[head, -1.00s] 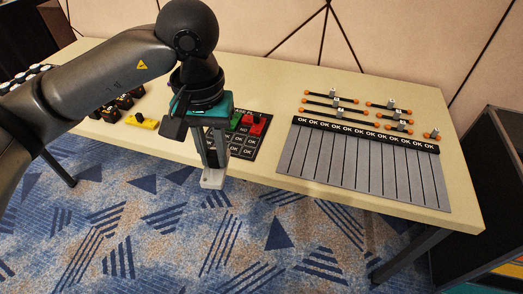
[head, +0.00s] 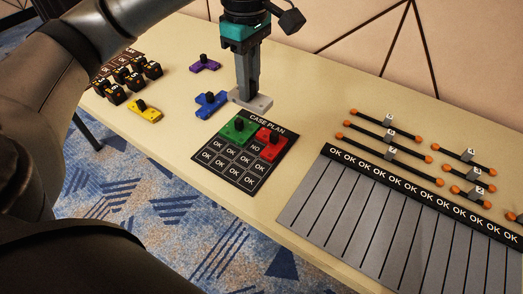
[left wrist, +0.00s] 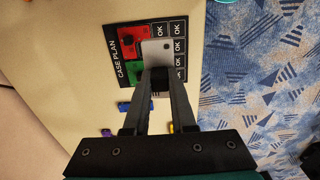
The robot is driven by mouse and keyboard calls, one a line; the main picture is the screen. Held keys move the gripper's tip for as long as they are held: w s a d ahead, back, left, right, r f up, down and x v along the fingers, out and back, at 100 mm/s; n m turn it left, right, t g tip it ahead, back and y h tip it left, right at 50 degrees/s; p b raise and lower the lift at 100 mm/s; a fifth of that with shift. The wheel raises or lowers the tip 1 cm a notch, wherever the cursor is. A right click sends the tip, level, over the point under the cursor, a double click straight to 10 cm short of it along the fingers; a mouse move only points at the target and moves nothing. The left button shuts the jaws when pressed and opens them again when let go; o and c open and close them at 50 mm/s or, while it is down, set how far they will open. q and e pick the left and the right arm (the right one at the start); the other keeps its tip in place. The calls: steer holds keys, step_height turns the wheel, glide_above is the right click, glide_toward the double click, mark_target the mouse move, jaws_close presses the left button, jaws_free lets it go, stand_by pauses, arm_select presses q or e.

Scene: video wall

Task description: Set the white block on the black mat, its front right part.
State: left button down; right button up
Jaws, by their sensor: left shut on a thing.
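The white block (head: 262,102) is a flat pale piece. My left gripper (head: 246,92) is shut on it, fingers pointing down. In the head view it appears just behind the far edge of the black mat (head: 237,183); its height is hard to tell. In the left wrist view the white block (left wrist: 156,53) covers part of the black mat (left wrist: 142,27), between the red and green pieces. The mat reads "CASE PLAN" and has cells marked OK and NO. A green block (head: 236,132) and a red block (head: 269,150) sit on it. My right gripper is not in view.
Left of the mat lie a blue piece (head: 210,108), a purple piece (head: 203,66) and a yellow piece (head: 145,114). Dark cubes (head: 112,94) stand farther left. Orange-ended bars (head: 380,148) and a grey slotted board (head: 370,215) lie to the right. The mat's front is near the table edge.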

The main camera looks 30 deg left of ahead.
arm_select(q)
step_height(320, 180, down, 4)
steer(key=shift+s+r+b, duration=0.15)
steer(key=shift+r+b, duration=0.1)
steer(key=shift+b, duration=0.2)
step_height(320, 180, down, 12)
steer(key=b, duration=0.3)
steer(key=shift+r, duration=0.15)
steer(key=shift+f+b, duration=0.65)
steer(key=shift+f, duration=1.7)
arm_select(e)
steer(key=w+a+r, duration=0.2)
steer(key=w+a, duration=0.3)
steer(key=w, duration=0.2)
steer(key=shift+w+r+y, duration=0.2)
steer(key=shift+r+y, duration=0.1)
arm_select(q)
steer(key=shift+f, duration=0.1)
steer(key=c, duration=0.7)
jaws_free()
steer(key=shift+c, duration=0.2)
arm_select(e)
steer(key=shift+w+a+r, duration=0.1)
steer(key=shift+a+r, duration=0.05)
